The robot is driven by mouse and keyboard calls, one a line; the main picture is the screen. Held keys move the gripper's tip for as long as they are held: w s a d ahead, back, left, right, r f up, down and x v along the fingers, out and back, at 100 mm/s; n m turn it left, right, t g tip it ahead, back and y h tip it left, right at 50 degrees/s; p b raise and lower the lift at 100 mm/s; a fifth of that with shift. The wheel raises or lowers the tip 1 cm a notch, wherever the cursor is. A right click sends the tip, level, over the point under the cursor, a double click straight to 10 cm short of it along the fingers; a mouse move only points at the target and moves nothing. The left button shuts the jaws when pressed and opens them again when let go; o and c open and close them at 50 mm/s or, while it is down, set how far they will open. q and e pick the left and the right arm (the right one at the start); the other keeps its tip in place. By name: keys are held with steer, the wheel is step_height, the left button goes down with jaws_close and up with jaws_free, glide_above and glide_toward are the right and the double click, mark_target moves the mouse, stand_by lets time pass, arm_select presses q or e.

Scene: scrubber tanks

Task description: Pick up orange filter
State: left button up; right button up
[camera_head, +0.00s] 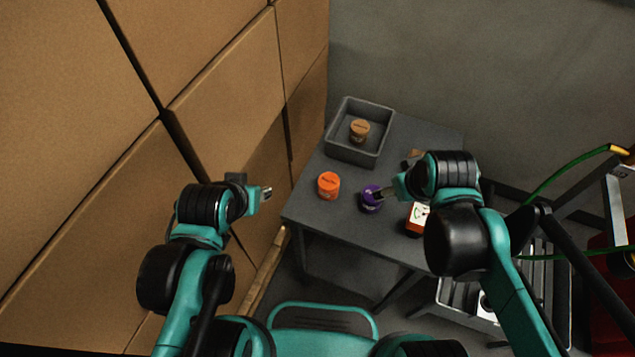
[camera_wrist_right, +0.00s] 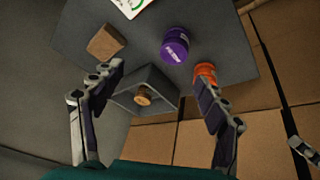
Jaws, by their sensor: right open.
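The orange filter (camera_head: 328,185) stands upright on the grey table (camera_head: 330,222), near its left edge. In the right wrist view the orange filter (camera_wrist_right: 206,72) is partly hidden behind one finger. My right gripper (camera_head: 382,197) is open and empty, above the table by the purple filter (camera_head: 370,198). Its fingers spread wide in the right wrist view (camera_wrist_right: 160,78). My left gripper (camera_head: 266,193) is left of the orange filter, apart from it, beyond the table's left edge. Its fingertips are too small to tell whether they are open.
A grey bin (camera_head: 343,150) at the back of the table holds a brown filter (camera_head: 359,130). A white-and-red box (camera_head: 416,217) and a brown block (camera_wrist_right: 106,42) stand to the right. Tall cardboard boxes (camera_head: 230,85) rise at the left. A cart with green hoses stands at right.

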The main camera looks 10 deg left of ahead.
steer(key=w+a+f+n+g, duration=0.2)
steer(key=w+a+n+g, duration=0.1)
steer(key=w+a+n, duration=0.5)
steer(key=n+g, duration=0.2)
steer(key=n, duration=0.2)
glide_above(330, 181)
steer(key=shift+h, duration=0.3)
step_height(330, 181, down, 6)
steer(key=shift+w+d+r, duration=0.1)
steer(key=shift+d+r, duration=0.05)
steer(key=shift+r, duration=0.05)
steer(key=shift+f, duration=0.35)
step_height(330, 181, down, 8)
steer(key=b, duration=0.3)
steer(key=shift+r, duration=0.2)
arm_select(q)
steer(key=f, duration=0.1)
steer(key=a+f, duration=0.1)
steer(key=f, duration=0.1)
steer(key=shift+w+a, duration=0.1)
steer(key=shift+a, duration=0.15)
arm_select(e)
steer(key=shift+r, duration=0.1)
steer(key=c, duration=1.2)
